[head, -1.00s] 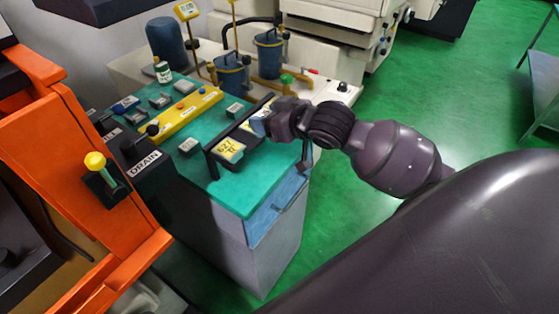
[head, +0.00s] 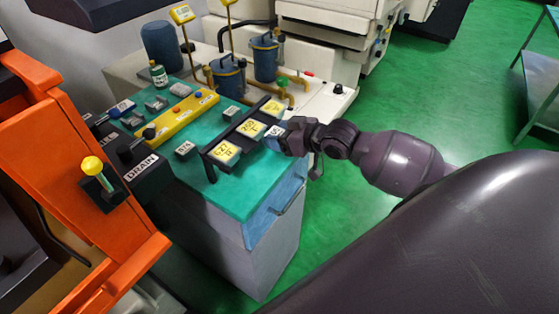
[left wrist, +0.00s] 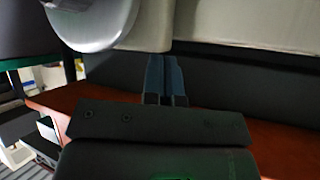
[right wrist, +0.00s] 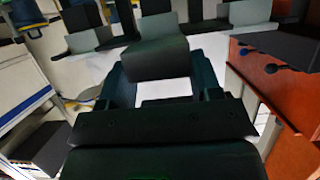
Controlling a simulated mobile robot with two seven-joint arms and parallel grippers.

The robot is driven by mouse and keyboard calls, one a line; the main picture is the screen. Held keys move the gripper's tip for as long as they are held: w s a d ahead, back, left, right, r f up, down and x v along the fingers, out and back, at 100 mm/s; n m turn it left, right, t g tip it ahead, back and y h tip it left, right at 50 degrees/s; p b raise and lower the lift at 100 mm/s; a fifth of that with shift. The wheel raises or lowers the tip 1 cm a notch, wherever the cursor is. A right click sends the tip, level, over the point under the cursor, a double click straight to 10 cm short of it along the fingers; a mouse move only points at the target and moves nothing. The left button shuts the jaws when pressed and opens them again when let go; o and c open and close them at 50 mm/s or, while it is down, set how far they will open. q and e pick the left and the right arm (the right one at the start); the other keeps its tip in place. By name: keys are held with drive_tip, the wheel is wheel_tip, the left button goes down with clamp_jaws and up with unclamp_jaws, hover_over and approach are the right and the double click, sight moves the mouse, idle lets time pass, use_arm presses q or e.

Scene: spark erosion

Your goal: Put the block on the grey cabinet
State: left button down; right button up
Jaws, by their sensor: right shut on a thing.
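The grey cabinet (head: 225,238) stands in the middle of the head view, with a teal top (head: 238,200) and a blue drawer front. My right gripper (head: 277,141) is at the right edge of this top, beside the black rack. In the right wrist view, my right gripper (right wrist: 163,82) is shut on a dark grey block (right wrist: 155,58). In the head view the block is small and partly hidden by the jaws; I cannot tell whether it touches the top. My left gripper (left wrist: 166,75) has its blue fingers together and shows nothing between them; it is outside the head view.
A black rack (head: 212,168) with yellow-labelled pieces stands on the top, next to small dark blocks (head: 187,149) and a yellow strip (head: 182,119). The front of the top is bare. An orange machine (head: 95,235) is at left; blue canisters (head: 228,78) stand behind.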

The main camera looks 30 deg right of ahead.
sight(280, 169)
drive_tip(key=shift+f+b, duration=0.3)
drive_tip(key=shift+f, duration=4.3)
drive_tip(key=shift+f, duration=0.1)
drive_tip(key=o, duration=1.2)
drive_tip(key=shift+f, duration=0.1)
drive_tip(key=shift+o, duration=0.2)
